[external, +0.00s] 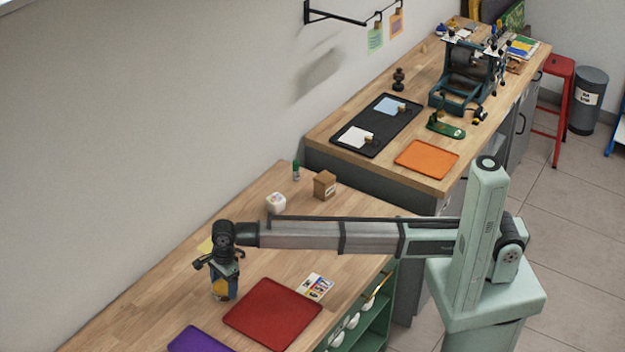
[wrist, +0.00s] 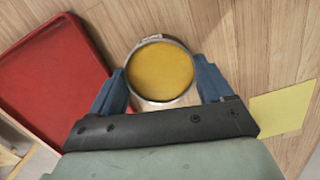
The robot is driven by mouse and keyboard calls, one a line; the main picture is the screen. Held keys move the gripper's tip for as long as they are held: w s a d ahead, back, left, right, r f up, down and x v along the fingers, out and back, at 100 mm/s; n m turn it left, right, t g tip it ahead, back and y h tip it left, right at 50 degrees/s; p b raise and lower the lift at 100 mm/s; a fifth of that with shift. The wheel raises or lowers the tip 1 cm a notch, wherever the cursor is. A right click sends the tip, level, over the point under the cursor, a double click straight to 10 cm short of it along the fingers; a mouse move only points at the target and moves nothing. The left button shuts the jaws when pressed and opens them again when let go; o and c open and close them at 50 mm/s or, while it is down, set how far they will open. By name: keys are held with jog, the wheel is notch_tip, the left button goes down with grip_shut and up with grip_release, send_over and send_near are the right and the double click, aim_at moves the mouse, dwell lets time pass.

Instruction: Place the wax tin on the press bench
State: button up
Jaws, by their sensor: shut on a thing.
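The wax tin (wrist: 160,70) is a round tin with a yellow-orange top in the wrist view. My gripper (wrist: 163,88) has a blue finger on each side of it and is shut on it. In the external view my gripper (external: 222,278) points down over the near wooden bench, with the tin (external: 219,288) partly hidden between the fingers. I cannot tell whether the tin touches the bench top. The far bench (external: 318,135), higher than the near one, carries a dark green press (external: 462,80).
A red tray (external: 272,313) lies right of my gripper, and a purple mat (external: 198,341) is in front. A white cube (external: 276,202), small brown box (external: 325,185) and number card (external: 317,287) are on the near bench. The far bench holds a black tray (external: 372,133) and orange mat (external: 426,159).

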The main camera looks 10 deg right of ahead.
aim_at(224, 286)
jog(key=shift+c, duration=1)
notch_tip(224, 286, up, 10)
